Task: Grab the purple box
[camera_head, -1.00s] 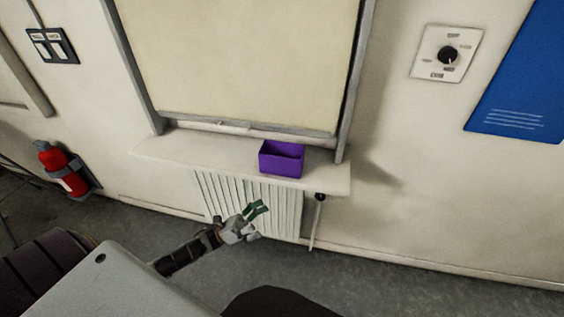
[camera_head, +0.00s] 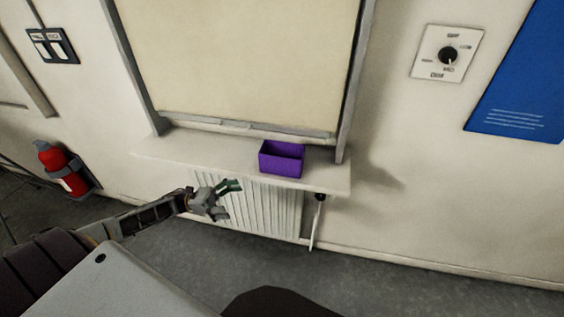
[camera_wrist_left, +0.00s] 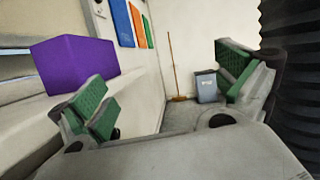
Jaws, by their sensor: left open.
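The purple box (camera_head: 281,160) sits on the window-sill-like ledge in the head view, near the ledge's right end. It is open at the top and looks empty. My left gripper (camera_head: 232,199) is open and empty, to the left of the box and lower, in front of the radiator. In the left wrist view the purple box (camera_wrist_left: 73,64) shows at the left, beyond and beside the left finger. The green-padded fingers of the left gripper (camera_wrist_left: 165,85) are wide apart with nothing between them. My right gripper is not in view.
The pale ledge (camera_head: 190,150) runs below a blind-covered panel (camera_head: 235,60), above a white radiator (camera_head: 270,207). A red fire extinguisher (camera_head: 60,168) hangs at the left. A grey bin (camera_wrist_left: 206,86) and a broom (camera_wrist_left: 174,70) stand far off. Floor is clear.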

